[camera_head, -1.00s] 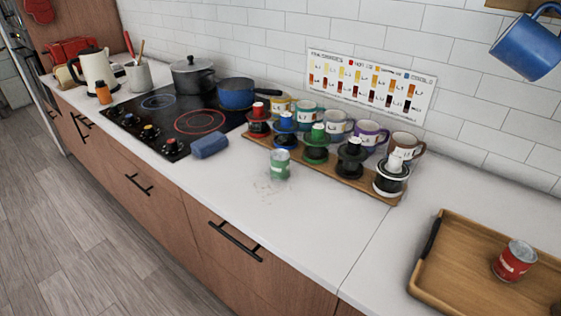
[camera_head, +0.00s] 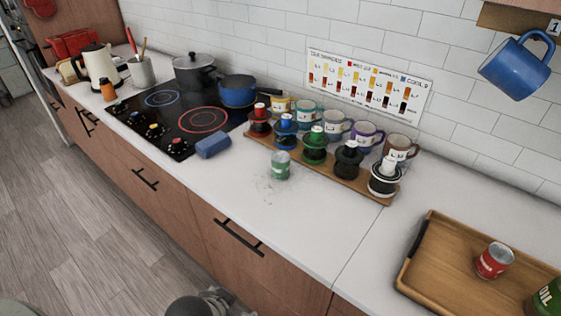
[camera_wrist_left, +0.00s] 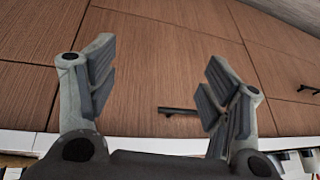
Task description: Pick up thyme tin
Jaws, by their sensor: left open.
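A small green tin with a pale band (camera_head: 280,165) stands upright on the white counter, in front of the wooden board with cups. Its label is too small to read, so I cannot confirm it is the thyme tin. A red tin (camera_head: 495,261) stands in the wooden tray at the right. My left gripper (camera_wrist_left: 160,75) is open and empty in the left wrist view, with wooden drawer fronts behind it. The green tin is not recognisable in that view. A grey part of my arm shows at the bottom edge of the head view. My right gripper is not in view.
The board (camera_head: 340,184) holds mugs and coloured drippers close behind the green tin. A blue roll-like object (camera_head: 213,145) lies left of it, beside the cooktop (camera_head: 170,121). A green oil container (camera_head: 546,297) is at the tray's right (camera_head: 421,250). Counter in front is clear.

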